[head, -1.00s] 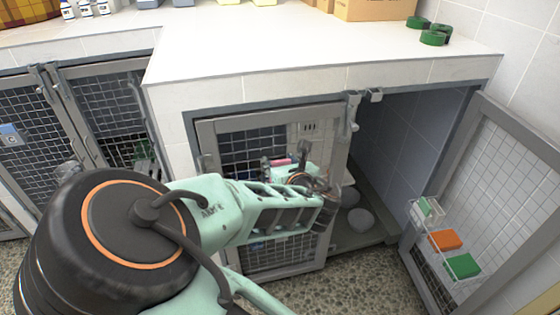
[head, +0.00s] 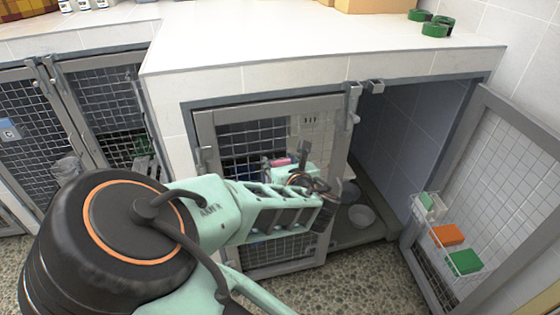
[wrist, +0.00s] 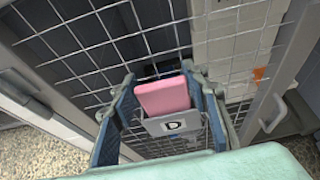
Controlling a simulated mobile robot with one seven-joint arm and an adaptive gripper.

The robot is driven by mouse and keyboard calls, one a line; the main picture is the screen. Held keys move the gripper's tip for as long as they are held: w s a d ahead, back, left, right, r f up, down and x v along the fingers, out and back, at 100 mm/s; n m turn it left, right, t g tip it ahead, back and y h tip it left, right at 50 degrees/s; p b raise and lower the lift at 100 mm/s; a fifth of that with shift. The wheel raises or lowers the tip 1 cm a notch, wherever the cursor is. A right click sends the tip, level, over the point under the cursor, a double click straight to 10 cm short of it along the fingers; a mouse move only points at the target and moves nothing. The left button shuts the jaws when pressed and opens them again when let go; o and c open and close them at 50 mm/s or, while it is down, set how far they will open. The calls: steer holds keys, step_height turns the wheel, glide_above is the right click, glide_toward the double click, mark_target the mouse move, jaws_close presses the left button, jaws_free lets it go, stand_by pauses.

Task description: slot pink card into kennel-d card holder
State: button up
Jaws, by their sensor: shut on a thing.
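The pink card (wrist: 162,95) stands between the two fingers of my gripper (wrist: 160,80) in the wrist view, and the gripper is shut on it. A grey card holder (wrist: 185,132) marked D is at the card's lower edge, against the mesh kennel door (wrist: 85,45). The card's lower part is hidden behind the holder's front, and I cannot tell how deep it sits. In the head view a small pink patch (head: 281,161) shows beside my gripper, in front of the middle kennel door (head: 205,130). My arm hides much of that door.
To the right is an open kennel with bowls (head: 361,216) on its floor. Its swung-out door (head: 520,170) carries a wire basket (head: 428,222) with orange and green blocks. Green rolls (head: 436,28) lie on the white counter (head: 300,40) above.

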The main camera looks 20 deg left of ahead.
steer(key=shift+f, duration=0.1)
steer(key=o, duration=1.1)
steer(key=shift+s, duration=0.1)
steer(key=v, duration=0.7)
steer(key=shift+s+d, duration=0.1)
